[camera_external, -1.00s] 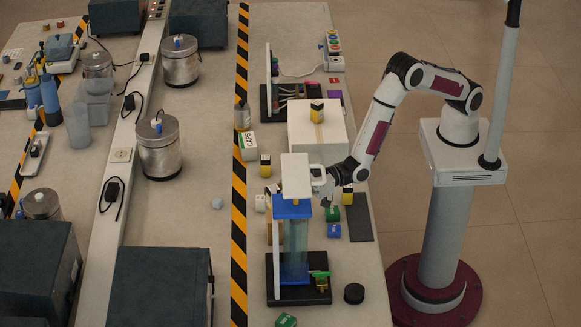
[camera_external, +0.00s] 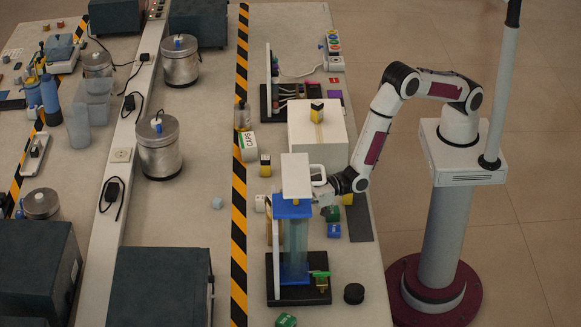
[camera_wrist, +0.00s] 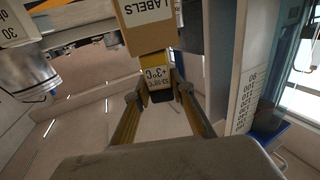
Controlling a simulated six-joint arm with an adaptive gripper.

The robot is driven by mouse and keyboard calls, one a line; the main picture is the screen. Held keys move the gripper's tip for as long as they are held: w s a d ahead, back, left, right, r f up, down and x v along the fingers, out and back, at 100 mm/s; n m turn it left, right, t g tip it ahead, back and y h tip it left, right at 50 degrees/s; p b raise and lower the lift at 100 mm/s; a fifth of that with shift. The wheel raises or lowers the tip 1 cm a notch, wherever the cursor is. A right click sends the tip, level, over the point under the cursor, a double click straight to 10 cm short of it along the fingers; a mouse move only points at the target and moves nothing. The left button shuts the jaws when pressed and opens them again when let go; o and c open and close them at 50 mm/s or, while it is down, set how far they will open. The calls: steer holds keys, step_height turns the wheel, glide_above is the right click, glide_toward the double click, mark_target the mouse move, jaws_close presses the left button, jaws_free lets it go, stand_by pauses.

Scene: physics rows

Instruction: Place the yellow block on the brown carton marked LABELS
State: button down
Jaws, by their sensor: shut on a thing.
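The brown carton marked LABELS (camera_wrist: 150,22) shows at the top of the wrist view, just beyond my fingertips. In the external view a brown patch of it (camera_external: 270,235) seems to show behind the blue-topped stand. My gripper (camera_wrist: 160,94) is shut on the yellow block (camera_wrist: 158,78), which has a dark end and a white label reading +3°C. The block appears close to the carton's lower edge in the wrist view; I cannot tell whether they touch. In the external view my gripper (camera_external: 326,192) is beside the stand, and the held block is hidden.
The blue-topped stand (camera_external: 292,210) with a white upper part stands close to my gripper. A large white box (camera_external: 335,140) bears another yellow-and-black block (camera_external: 317,110). More small blocks and a CAPS carton (camera_external: 247,146) stand nearby. The tabletop left of the striped tape has bare room.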

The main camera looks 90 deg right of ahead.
steer(key=c, duration=1.7)
jaws_free()
steer(key=shift+f, duration=0.1)
steer(key=shift+v, duration=6)
